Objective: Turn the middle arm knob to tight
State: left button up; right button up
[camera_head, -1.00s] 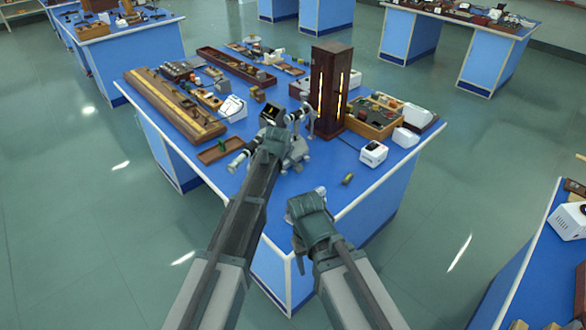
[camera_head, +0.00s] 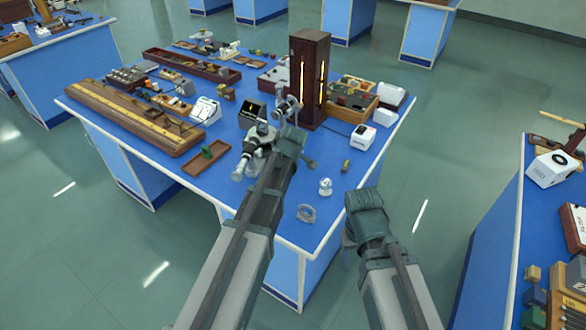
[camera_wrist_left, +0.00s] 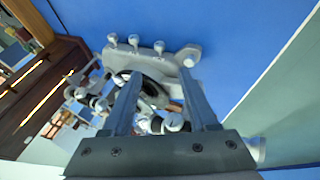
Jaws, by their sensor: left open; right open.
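The spectrometer (camera_head: 262,133), a grey-white instrument with a black eyepiece tube, stands on the blue bench near its front. My left gripper (camera_head: 292,140) is over its right side and hides part of it. In the left wrist view the open fingers of this gripper (camera_wrist_left: 158,85) point at the instrument (camera_wrist_left: 187,56), with nothing clearly held. Three small white-capped knobs stand in a row beyond the fingertips, the middle knob (camera_wrist_left: 134,39) among them; I cannot tell whether they are arm knobs. My right gripper (camera_head: 349,238) is open beside the bench's right edge, its fingers mostly hidden.
A tall dark wooden lamp housing (camera_head: 309,75) with glowing slits stands behind the spectrometer. A white box (camera_head: 363,137) stands to its right. A ring-shaped part (camera_head: 306,213) and a small white piece (camera_head: 325,187) are near the front edge. A wooden tray (camera_head: 205,158) lies left.

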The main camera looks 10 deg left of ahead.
pick_arm(q)
jog(key=shift+d, duration=0.1)
jog(key=b+x, duration=1.1)
jog(key=x, duration=0.3)
jog(key=shift+r+b, duration=0.1)
jog(key=shift+b, duration=0.2)
grip_shut()
